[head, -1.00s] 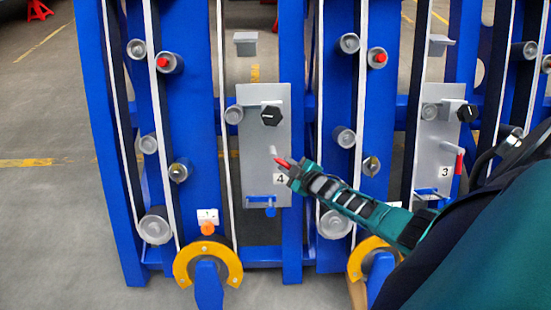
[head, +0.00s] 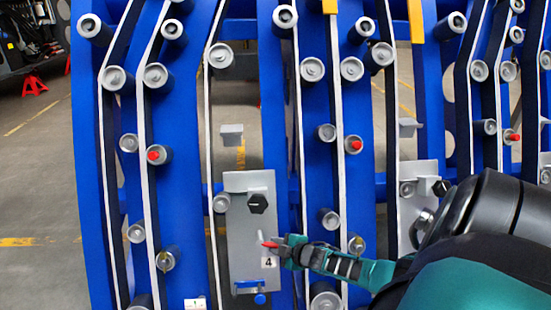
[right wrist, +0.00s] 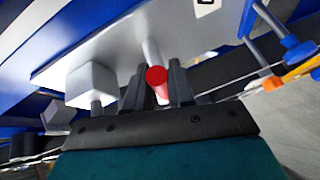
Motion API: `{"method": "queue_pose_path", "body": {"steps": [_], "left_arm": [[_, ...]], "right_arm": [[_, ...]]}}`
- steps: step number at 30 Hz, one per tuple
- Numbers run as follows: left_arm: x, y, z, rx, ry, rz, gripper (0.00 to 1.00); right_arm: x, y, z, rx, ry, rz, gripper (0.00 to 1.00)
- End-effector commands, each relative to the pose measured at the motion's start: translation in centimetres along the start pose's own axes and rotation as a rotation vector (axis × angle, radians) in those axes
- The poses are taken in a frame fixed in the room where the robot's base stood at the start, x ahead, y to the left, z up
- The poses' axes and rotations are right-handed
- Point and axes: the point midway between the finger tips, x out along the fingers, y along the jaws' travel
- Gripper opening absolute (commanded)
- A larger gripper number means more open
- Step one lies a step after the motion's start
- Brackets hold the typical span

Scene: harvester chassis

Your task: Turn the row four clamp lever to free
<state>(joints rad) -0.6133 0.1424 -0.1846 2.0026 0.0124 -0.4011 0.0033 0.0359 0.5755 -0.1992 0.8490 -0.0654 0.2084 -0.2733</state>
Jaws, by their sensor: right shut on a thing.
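The row four plate (head: 240,240) is a grey panel labelled 4 on the blue chassis, left of centre in the head view. Its clamp lever (head: 270,244) has a red tip and a pale shaft. In the right wrist view the red lever end (right wrist: 156,76) sits between the two dark fingers. My right gripper (head: 281,247) is shut on the lever; it also shows in the right wrist view (right wrist: 160,85). A black knob (head: 258,203) sits above the lever on the same plate. My left gripper is not in view.
Blue uprights (head: 273,110) with rollers and pale belts stand around the plate. A blue handle (head: 250,285) is at the plate's lower edge. A similar plate (head: 415,205) is to the right, partly hidden by my right arm. Red stands (head: 34,86) are far left.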

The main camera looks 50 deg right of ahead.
Motion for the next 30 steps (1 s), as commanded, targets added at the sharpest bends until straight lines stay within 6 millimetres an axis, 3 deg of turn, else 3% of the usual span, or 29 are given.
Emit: {"method": "queue_pose_path", "body": {"steps": [4, 5, 11, 22, 30], "left_arm": [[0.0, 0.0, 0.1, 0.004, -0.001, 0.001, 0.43], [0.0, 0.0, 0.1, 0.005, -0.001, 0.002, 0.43], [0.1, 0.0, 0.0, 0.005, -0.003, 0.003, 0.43], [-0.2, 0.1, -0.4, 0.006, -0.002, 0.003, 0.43], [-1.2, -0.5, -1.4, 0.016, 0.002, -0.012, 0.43]], "right_arm": [[0.1, 0.2, -0.1, 0.000, 0.002, 0.003, 0.00], [0.1, 0.2, -0.1, 0.000, 0.002, 0.003, 0.24], [0.0, 0.1, -0.1, 0.001, 0.001, 0.002, 0.43], [-0.6, 0.0, -0.1, 0.002, 0.001, -0.001, 0.44], [-5.0, 0.2, -0.2, 0.002, 0.000, -0.002, 0.44]]}}
